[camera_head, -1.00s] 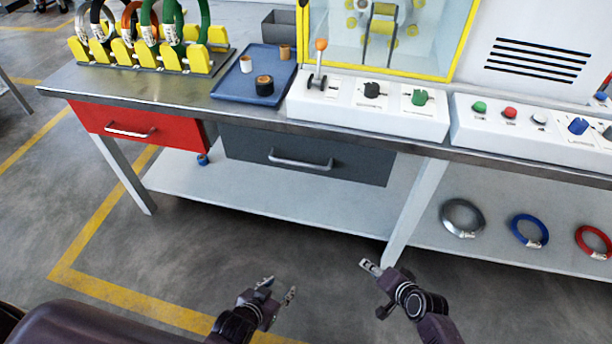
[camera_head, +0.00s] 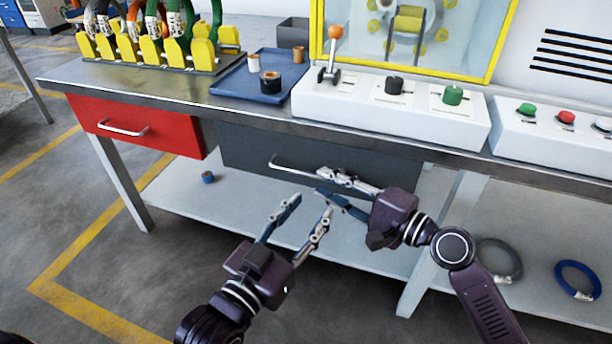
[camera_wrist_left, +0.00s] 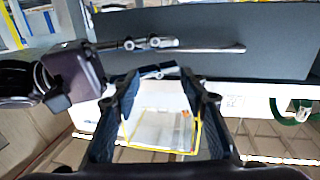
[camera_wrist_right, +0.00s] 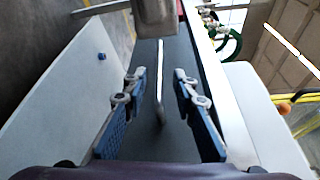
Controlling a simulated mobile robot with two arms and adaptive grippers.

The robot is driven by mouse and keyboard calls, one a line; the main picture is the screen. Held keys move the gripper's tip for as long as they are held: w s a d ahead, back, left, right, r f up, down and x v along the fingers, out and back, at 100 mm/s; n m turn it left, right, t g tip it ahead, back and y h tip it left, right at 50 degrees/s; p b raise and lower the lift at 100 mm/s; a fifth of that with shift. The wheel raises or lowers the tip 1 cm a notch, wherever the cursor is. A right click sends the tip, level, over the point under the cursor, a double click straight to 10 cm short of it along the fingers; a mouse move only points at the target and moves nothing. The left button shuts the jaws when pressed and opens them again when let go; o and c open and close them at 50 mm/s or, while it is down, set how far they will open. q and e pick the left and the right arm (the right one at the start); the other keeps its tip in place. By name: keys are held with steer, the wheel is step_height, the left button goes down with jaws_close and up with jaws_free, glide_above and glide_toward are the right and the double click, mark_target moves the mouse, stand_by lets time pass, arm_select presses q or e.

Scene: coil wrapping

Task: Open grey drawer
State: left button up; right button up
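The grey drawer (camera_head: 245,147) sits shut under the table top, with a silver bar handle (camera_head: 285,168) across its front. My right gripper (camera_head: 319,181) is open in front of the drawer, fingers pointing left near the handle's right part, which it hides in the head view. In the right wrist view the handle (camera_wrist_right: 160,70) shows between the spread fingers, not gripped. My left gripper (camera_head: 312,206) is open and empty, below and in front of the handle. In the left wrist view the handle (camera_wrist_left: 210,49) lies above its fingertips.
A red drawer (camera_head: 145,127) is left of the grey one. A lower shelf (camera_head: 185,205) holds a small blue spool (camera_head: 208,177) and coils at right. The table (camera_head: 120,82) carries a blue tray (camera_head: 235,85) and a control box (camera_head: 375,112).

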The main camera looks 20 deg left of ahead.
mark_target(305, 172)
steer(key=b+x, duration=0.1)
steer(key=x, duration=0.5)
steer(key=shift+f, duration=0.15)
arm_select(q)
step_height(305, 172, up, 7)
steer(key=t+h, duration=0.1)
steer(key=t, duration=0.2)
steer(key=shift+s+d, duration=0.35)
steer(key=shift+s, duration=0.1)
arm_select(e)
steer(key=shift+w+a, duration=0.2)
steer(key=shift+a, duration=0.2)
steer(key=shift+c, duration=0.6)
jaws_close()
